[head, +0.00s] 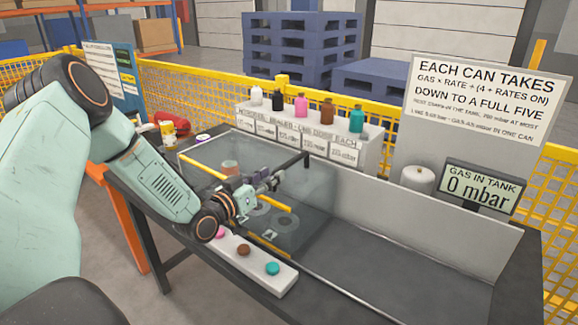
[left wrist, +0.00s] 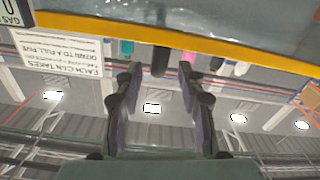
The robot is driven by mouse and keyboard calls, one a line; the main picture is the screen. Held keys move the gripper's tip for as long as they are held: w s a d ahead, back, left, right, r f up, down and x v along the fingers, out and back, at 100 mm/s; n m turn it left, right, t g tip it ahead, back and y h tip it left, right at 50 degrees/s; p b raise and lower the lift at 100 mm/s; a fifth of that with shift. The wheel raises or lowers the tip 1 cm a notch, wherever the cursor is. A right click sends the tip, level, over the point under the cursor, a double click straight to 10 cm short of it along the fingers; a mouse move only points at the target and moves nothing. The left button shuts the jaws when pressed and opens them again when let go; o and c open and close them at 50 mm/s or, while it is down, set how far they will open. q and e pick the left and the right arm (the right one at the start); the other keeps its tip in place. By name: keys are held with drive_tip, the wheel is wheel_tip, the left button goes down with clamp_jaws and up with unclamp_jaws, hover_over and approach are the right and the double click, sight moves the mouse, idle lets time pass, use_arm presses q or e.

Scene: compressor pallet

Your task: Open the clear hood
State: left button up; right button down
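The clear hood (head: 207,152) is a see-through grey box on the dark bench, left of the middle in the head view. A yellow bar (head: 203,167) runs along it and passes behind my left gripper (head: 270,181). My left gripper is at the hood, with its fingers apart and nothing seen between them. In the left wrist view, the open fingers (left wrist: 156,75) point toward a yellow bar (left wrist: 175,39), which lies just beyond the tips. I cannot tell whether they touch it. My right gripper is not in view.
A white strip with coloured buttons (head: 272,268) lies at the bench's front edge. A shelf of coloured bottles (head: 327,108) stands behind the hood. A display (head: 480,188) reads 0 mbar beside a large sign (head: 487,95). The tray floor at right (head: 400,262) is clear.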

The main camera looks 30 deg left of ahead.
sight(286, 163)
use_arm(q)
drive_tip(key=shift+w+d, duration=0.1)
drive_tip(key=shift+w, duration=0.25)
drive_tip(key=w, duration=0.2)
drive_tip(key=w+b, duration=0.1)
drive_tip(key=w, duration=0.3)
drive_tip(key=shift+d, duration=0.25)
drive_tip(key=shift+r, duration=0.15)
drive_tip(key=shift+d, duration=0.1)
drive_tip(key=shift+w, duration=0.1)
drive_tip(key=shift+w, duration=0.15)
drive_tip(key=shift+c, duration=1.2)
clamp_jaws()
